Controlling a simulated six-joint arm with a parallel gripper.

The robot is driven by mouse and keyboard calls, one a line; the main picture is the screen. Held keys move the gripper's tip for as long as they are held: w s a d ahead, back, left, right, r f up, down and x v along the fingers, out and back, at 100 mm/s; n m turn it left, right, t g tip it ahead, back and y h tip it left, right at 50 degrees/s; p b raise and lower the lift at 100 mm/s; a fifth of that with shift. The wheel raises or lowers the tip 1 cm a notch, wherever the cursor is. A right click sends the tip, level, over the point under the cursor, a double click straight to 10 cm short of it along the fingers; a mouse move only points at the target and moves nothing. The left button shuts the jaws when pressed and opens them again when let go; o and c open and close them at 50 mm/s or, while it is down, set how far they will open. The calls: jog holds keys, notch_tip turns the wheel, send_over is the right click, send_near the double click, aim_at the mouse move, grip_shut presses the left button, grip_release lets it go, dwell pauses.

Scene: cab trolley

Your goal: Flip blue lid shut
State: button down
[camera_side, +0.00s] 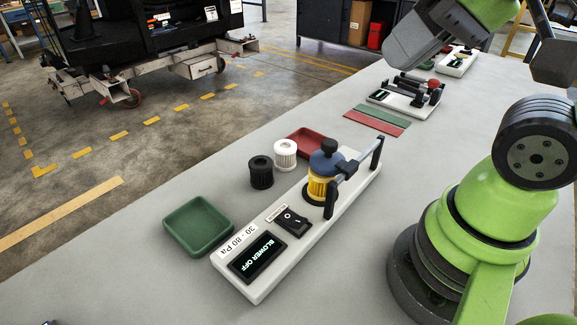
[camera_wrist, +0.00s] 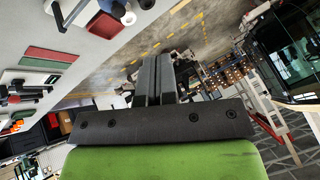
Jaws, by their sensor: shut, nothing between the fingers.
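The blue lid (camera_side: 326,161), with a black knob on top, is at the upper end of a yellow ribbed cartridge (camera_side: 319,187) on the white fixture base (camera_side: 262,274). A grey bar runs from the lid toward a black post frame. I cannot tell whether the lid is fully seated. My gripper (camera_side: 412,42) is high over the far part of the table, well apart from the lid. In the wrist view its dark fingers (camera_wrist: 153,80) are shut together with nothing between them.
A black ribbed cartridge (camera_side: 261,173) and a white one (camera_side: 285,154) stand left of the fixture. A green tray (camera_side: 198,226) and a red tray (camera_side: 311,140) lie nearby. Another white fixture (camera_side: 405,98) stands farther back. The table's left front is clear.

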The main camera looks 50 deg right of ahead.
aim_at(329, 140)
jog(key=w+d+f+m+g+y, duration=0.1)
jog(key=w+d+f+m+g, duration=0.35)
jog(key=w+d, duration=0.3)
jog(key=w+d+f+m+g+y, duration=0.1)
jog(key=w+d+f+m+g, duration=0.3)
jog(key=w+d+m, duration=0.3)
jog(key=s+a+f, duration=0.3)
jog(key=a+f, duration=0.3)
jog(key=f, duration=0.3)
jog(key=shift+n, duration=0.35)
jog(key=shift+a+f, duration=0.1)
jog(key=shift+s+a, duration=0.1)
jog(key=shift+a, duration=1)
